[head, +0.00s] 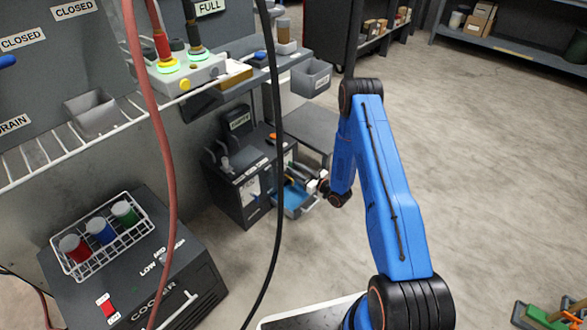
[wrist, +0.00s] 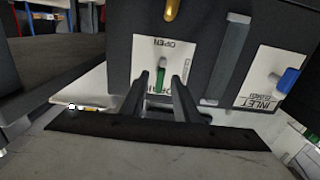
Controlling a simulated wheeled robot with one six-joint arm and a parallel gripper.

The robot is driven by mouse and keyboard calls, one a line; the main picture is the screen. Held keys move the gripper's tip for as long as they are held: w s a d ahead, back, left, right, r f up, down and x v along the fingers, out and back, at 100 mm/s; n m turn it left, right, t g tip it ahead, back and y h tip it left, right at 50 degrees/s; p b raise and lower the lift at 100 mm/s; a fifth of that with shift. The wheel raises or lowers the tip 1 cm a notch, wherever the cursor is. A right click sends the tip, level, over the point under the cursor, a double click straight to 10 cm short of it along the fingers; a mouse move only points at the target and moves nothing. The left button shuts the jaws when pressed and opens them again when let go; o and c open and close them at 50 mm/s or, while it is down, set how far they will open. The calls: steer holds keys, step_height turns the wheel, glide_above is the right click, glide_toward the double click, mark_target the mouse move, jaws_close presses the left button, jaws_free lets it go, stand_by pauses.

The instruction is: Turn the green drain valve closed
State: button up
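The green drain valve handle (wrist: 160,76) is a short lever on a white plate (wrist: 200,60) in the wrist view. It stands upright in the picture, below the upside-down word OPEN; a word at the plate's lower edge is partly covered. My gripper (wrist: 160,78) is open, with one dark finger on each side of the green handle. Gaps show on both sides of it; whether the fingers reach around it in depth I cannot tell. In the head view my blue arm reaches down to the dark unit, and the green handle cannot be made out.
A blue inlet valve handle (wrist: 287,80) is on the right, beside an INLET CLOSED label. A brass-coloured part (wrist: 171,9) is above the plate. In the head view, a black hose (head: 277,150) and a red hose (head: 158,130) hang in front.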

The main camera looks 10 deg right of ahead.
steer(key=shift+w+a, duration=0.45)
steer(key=shift+w, duration=0.1)
steer(key=shift+c, duration=0.3)
jaws_close()
